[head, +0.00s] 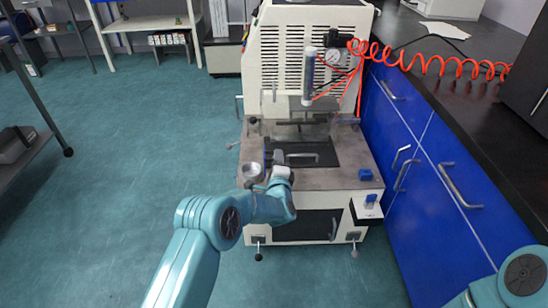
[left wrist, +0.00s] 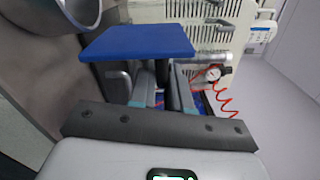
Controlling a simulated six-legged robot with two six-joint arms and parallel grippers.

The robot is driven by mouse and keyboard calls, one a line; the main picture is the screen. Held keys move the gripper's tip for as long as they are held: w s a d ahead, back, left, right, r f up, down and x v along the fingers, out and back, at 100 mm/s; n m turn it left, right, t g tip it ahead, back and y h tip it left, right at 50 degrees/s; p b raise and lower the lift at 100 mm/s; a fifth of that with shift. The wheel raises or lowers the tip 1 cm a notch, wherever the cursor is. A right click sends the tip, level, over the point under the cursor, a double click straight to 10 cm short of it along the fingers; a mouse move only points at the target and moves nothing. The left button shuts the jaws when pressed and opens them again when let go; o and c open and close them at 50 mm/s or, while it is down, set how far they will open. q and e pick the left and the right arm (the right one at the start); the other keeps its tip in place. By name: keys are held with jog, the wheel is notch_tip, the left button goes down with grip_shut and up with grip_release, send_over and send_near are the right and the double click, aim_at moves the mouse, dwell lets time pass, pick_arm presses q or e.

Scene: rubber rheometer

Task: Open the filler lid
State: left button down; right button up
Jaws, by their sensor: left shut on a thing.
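The white rheometer (head: 305,45) stands ahead with a grey work deck (head: 325,178). My left gripper (head: 279,158) is beside the cup at the deck's left. In the left wrist view a flat blue piece (left wrist: 137,40) lies across its fingers (left wrist: 165,85) and hides their tips. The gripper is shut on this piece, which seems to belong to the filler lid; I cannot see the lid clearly. My right gripper is out of view.
A coiled orange hose (head: 430,62) and a gauge (head: 333,56) are at the machine's upper right. A small blue block (head: 365,174) is on the deck's right. Blue cabinets (head: 425,150) stand close on the right. The floor (head: 130,130) on the left is clear.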

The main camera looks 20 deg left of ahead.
pick_arm(q)
jog(key=shift+w+d+r+m, duration=0.15)
jog(key=shift+d+m, duration=0.1)
jog(key=shift+m, duration=0.15)
jog(key=c, duration=1.2)
grip_release()
jog(key=shift+o, duration=0.2)
jog(key=shift+f, duration=0.2)
jog(key=p+v, duration=0.4)
jog(key=v, duration=1.2)
jog(key=shift+s+p, duration=0.2)
jog(key=shift+p, duration=0.1)
